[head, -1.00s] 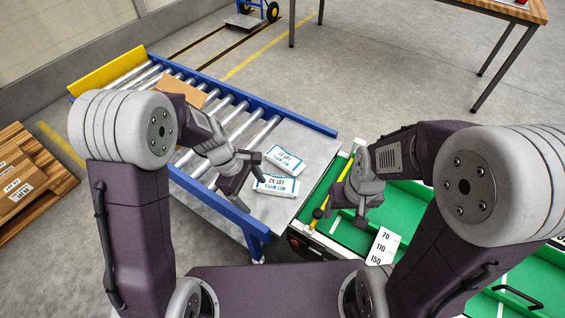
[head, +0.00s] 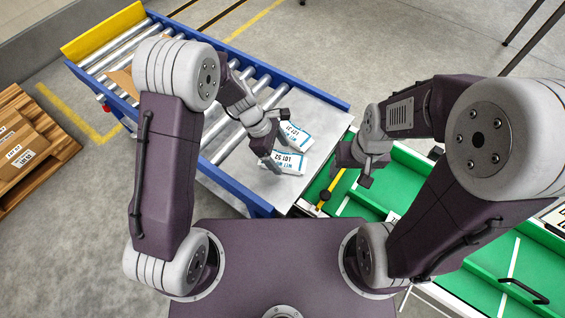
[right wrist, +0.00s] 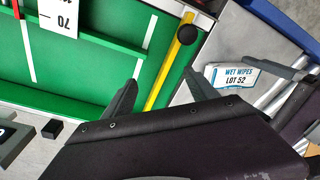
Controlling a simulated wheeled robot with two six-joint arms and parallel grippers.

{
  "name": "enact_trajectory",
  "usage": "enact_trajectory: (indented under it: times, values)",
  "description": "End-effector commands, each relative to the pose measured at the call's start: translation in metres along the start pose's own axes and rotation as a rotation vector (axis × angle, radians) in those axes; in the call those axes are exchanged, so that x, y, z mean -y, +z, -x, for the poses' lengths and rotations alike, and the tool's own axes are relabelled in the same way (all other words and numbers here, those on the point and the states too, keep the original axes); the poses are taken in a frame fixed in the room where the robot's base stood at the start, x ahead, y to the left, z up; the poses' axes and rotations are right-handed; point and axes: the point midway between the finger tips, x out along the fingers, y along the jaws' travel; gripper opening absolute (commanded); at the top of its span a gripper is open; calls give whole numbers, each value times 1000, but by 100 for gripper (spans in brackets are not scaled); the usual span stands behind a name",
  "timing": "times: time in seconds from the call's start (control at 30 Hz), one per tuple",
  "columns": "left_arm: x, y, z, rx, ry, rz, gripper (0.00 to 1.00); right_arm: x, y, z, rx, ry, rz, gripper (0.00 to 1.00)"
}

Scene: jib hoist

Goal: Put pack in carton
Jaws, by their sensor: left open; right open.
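Two white-and-blue wet wipes packs lie on the bare metal plate at the end of the roller conveyor, the far pack (head: 298,134) and the near pack (head: 291,164). A pack marked LOT 52 also shows in the right wrist view (right wrist: 234,76). My left gripper (head: 278,142) is open over the left edges of the packs and partly covers them; I cannot tell whether it touches them. A brown cardboard carton (head: 121,79) sits on the rollers, mostly hidden behind my left arm. My right gripper (head: 350,178) is open and empty, above the green bench, right of the packs.
The conveyor's blue side rail (head: 235,188) runs along its near side. The green bench (head: 450,215) with a yellow rod (head: 337,186) and dark knob stands right of the plate. A wooden pallet with a box (head: 22,150) lies on the floor at far left.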

Motion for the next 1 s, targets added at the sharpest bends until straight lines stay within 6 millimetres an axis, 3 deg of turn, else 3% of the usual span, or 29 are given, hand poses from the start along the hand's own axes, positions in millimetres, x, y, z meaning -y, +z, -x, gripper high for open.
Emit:
enact_trajectory:
  times: [0.03, 0.1, 0.33, 0.6, 0.87, 1.0]
  values:
    - [1, -5, -18, 0, -3, -1, 84, 0, 2, -15, 0, 0, 0, 67]
    - [0, -4, -29, 0, -2, -1, 84, 0, 2, -20, 0, 0, 0, 67]
    - [0, -2, -30, 0, 0, -1, 84, 0, 2, -18, 0, 0, 0, 67]
    - [0, -2, -30, 0, 0, -1, 15, 0, 2, -18, 0, 0, 0, 67]
    - [0, 0, -27, 0, 1, -1, 15, 0, 2, -15, 0, 0, 0, 67]
    - [-1, 6, -11, 0, 3, -1, 15, 0, 0, -4, 0, 0, 0, 67]
